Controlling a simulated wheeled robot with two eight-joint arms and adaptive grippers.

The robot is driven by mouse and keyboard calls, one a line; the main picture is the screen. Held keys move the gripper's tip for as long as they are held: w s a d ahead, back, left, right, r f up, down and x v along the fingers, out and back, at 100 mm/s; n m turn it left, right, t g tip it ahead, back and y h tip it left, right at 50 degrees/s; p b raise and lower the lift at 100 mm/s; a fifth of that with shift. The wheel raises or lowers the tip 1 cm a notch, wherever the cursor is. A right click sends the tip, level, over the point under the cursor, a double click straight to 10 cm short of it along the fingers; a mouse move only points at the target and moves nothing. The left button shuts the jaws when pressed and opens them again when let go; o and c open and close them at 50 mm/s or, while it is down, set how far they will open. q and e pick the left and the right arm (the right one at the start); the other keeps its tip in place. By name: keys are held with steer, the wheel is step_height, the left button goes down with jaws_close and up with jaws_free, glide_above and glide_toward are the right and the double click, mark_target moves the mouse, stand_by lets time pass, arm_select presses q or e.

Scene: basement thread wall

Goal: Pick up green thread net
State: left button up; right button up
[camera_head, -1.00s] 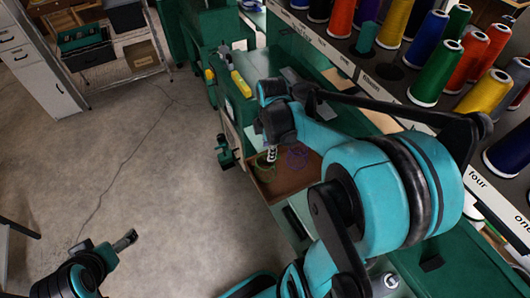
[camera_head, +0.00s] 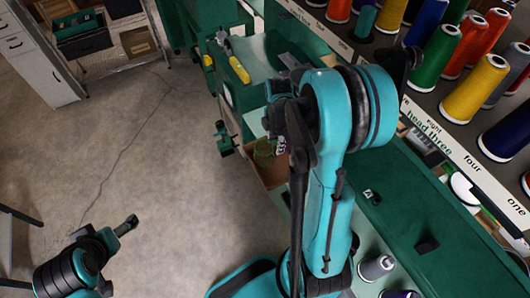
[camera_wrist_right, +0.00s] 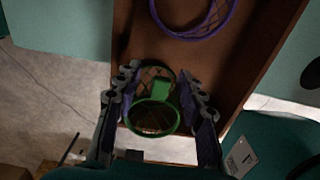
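The green thread net (camera_wrist_right: 154,117) is a round green ring with mesh, lying in a brown open drawer. In the right wrist view it sits between the two fingers of my right gripper (camera_wrist_right: 160,100), which are spread apart on either side of it. In the head view the green net (camera_head: 264,152) shows at the drawer's left, and my right gripper (camera_head: 281,146) is beside it, partly hidden by my arm. My left gripper (camera_head: 126,225) is over the floor at lower left, away from the net; its finger opening is not clear.
A purple net (camera_wrist_right: 197,20) lies deeper in the drawer (camera_wrist_right: 262,50), ahead of the green one. Thread cones (camera_head: 475,88) stand on the rack at right. A yellow-handled tool (camera_head: 239,69) lies on the green bench.

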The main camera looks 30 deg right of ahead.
steer(key=c, duration=0.9)
steer(key=shift+r, duration=0.15)
